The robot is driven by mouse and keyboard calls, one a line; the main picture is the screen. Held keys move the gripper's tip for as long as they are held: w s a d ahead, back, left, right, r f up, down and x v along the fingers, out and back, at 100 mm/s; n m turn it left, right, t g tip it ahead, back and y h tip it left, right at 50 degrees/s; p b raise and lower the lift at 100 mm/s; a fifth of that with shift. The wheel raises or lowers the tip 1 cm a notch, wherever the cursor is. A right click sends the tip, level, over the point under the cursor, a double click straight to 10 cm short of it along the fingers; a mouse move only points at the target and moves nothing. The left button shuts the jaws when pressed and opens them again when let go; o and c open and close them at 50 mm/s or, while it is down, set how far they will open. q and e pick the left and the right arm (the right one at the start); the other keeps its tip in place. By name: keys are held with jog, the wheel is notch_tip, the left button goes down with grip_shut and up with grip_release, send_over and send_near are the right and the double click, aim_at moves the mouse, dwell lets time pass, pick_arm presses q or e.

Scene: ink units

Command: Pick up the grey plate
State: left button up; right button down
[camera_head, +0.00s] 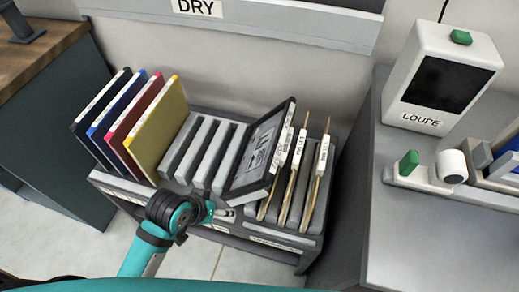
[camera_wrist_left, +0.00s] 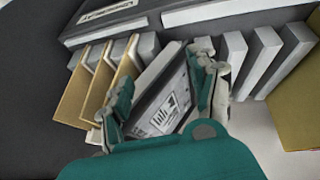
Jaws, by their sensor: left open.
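The grey plate (camera_head: 262,150) has a dark frame and a grey face with a printed picture. It leans tilted in a slotted rack (camera_head: 197,150), to the right of several empty slots. My left gripper (camera_head: 228,213) is at the front of the rack, by the plate's lower front edge. In the left wrist view the plate (camera_wrist_left: 165,92) lies between the two open fingers of my left gripper (camera_wrist_left: 166,95). I cannot tell whether the fingers touch it. My right gripper is not in view.
Several coloured plates, including a yellow one (camera_head: 160,125), stand in the rack's left slots. Thin labelled tan plates (camera_head: 297,175) stand close to the grey plate's right. A grey counter (camera_head: 415,235) with a white LOUPE device (camera_head: 415,95) is at the right.

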pick_arm(q)
jog(key=w+d+r+h, duration=0.3)
jog(key=w+d+r, duration=0.45)
jog(key=w, duration=0.25)
jog(key=n, duration=0.3)
send_near(279, 131)
jog(key=shift+x, duration=4.4)
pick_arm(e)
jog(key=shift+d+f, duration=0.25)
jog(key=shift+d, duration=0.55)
pick_arm(q)
jog(key=shift+a, duration=0.1)
jog(key=shift+c, duration=0.3)
grip_shut()
